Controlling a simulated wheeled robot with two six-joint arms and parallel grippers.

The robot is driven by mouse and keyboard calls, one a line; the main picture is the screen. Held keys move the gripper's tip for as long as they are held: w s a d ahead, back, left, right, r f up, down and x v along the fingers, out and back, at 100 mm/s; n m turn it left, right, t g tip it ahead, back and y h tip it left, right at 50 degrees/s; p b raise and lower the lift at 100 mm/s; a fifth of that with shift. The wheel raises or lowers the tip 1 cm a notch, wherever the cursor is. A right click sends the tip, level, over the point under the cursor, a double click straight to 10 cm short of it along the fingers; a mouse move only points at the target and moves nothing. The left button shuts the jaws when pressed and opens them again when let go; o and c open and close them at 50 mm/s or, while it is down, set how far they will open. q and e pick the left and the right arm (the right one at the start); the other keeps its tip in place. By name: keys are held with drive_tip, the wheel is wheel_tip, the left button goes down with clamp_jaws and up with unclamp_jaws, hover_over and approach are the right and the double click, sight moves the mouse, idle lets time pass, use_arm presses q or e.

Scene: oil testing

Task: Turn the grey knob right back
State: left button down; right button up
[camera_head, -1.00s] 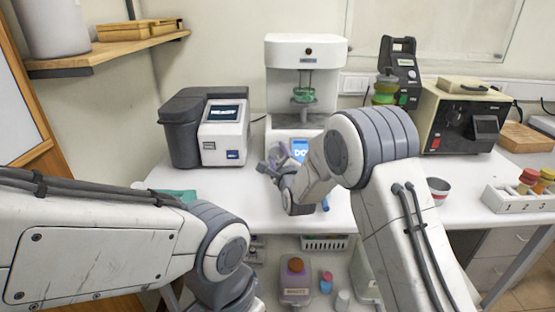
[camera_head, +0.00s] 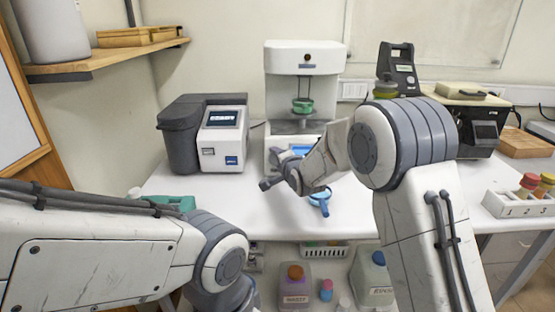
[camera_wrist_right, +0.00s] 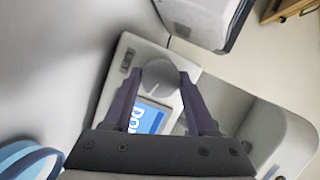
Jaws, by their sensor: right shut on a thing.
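The grey knob (camera_wrist_right: 160,76) is a round disc on the front of the white machine (camera_head: 305,58), beside its small blue screen (camera_wrist_right: 146,116). My right gripper (camera_wrist_right: 166,72) has its two dark fingers on either side of the knob, and it is shut on the knob. In the head view my right gripper (camera_head: 282,163) is at the machine's base, and its own wrist hides the knob there. My left arm comes in from the left, but its gripper is not in view.
A grey and white device (camera_head: 207,133) with a screen stands left of the machine. A blue-rimmed round object (camera_head: 320,197) lies on the white table (camera_head: 235,205) in front. A rack (camera_head: 520,202) with lidded jars is at the right. Bottles (camera_head: 294,285) stand below the table.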

drive_tip(key=n+g, duration=0.1)
drive_tip(key=n, duration=0.1)
drive_tip(key=shift+a+r+n+p, duration=0.1)
drive_tip(key=shift+n+p, duration=0.2)
drive_tip(key=shift+n, duration=0.1)
drive_tip(key=shift+r+n+h+p, duration=0.1)
drive_tip(key=shift+n+h+p, duration=0.35)
drive_tip(key=shift+n, duration=0.25)
drive_tip(key=n+h+p, duration=0.1)
drive_tip(key=n+p, duration=0.2)
drive_tip(key=p, duration=0.4)
drive_tip(key=n+g+h+p, duration=0.1)
drive_tip(key=n+p, duration=0.3)
drive_tip(key=p, duration=0.3)
drive_tip(key=n+h+p, duration=0.1)
drive_tip(key=n+p, duration=0.2)
drive_tip(key=p, duration=0.4)
drive_tip(key=shift+a+r+h, duration=0.2)
drive_tip(key=shift+a+h, duration=0.05)
drive_tip(key=shift+h, duration=0.1)
drive_tip(key=shift+f+n+h+p, duration=0.25)
drive_tip(key=shift+n+h+p, duration=0.35)
drive_tip(key=shift+n+p, duration=0.85)
drive_tip(key=shift+n, duration=0.35)
drive_tip(key=o, duration=1.4)
drive_tip(key=shift+c, duration=0.2)
